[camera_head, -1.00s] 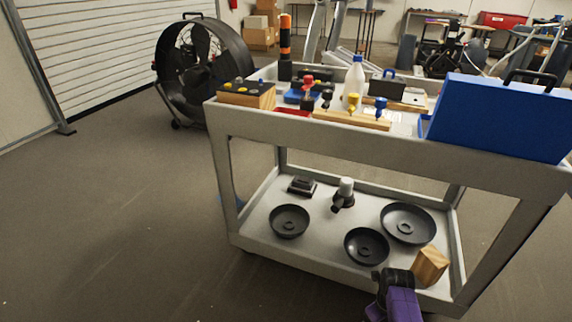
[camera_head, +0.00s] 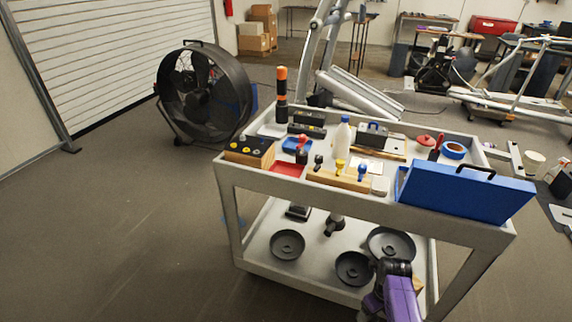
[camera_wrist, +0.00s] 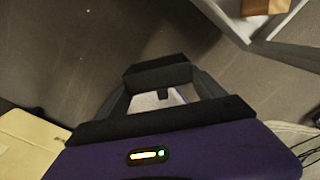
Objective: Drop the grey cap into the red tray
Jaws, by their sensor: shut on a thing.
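The red tray (camera_head: 287,170) lies flat on the cart's top, near the front left, between a wooden block with knobs and a wooden strip with coloured knobs. A small dark grey piece (camera_wrist: 163,95) shows at the jaws and looks like the grey cap, mostly hidden. The jaws are over bare floor beside the cart's lower corner, well away from the tray. In the head view my purple and black arm shows at the bottom, but the fingertips cannot be made out.
A blue case (camera_head: 465,190) fills the cart top's right end. A white bottle (camera_head: 342,138) and an orange-topped cylinder (camera_head: 281,95) stand behind the tray. Dark round pans (camera_head: 287,245) lie on the lower shelf. A large fan (camera_head: 205,95) stands left; floor at left is clear.

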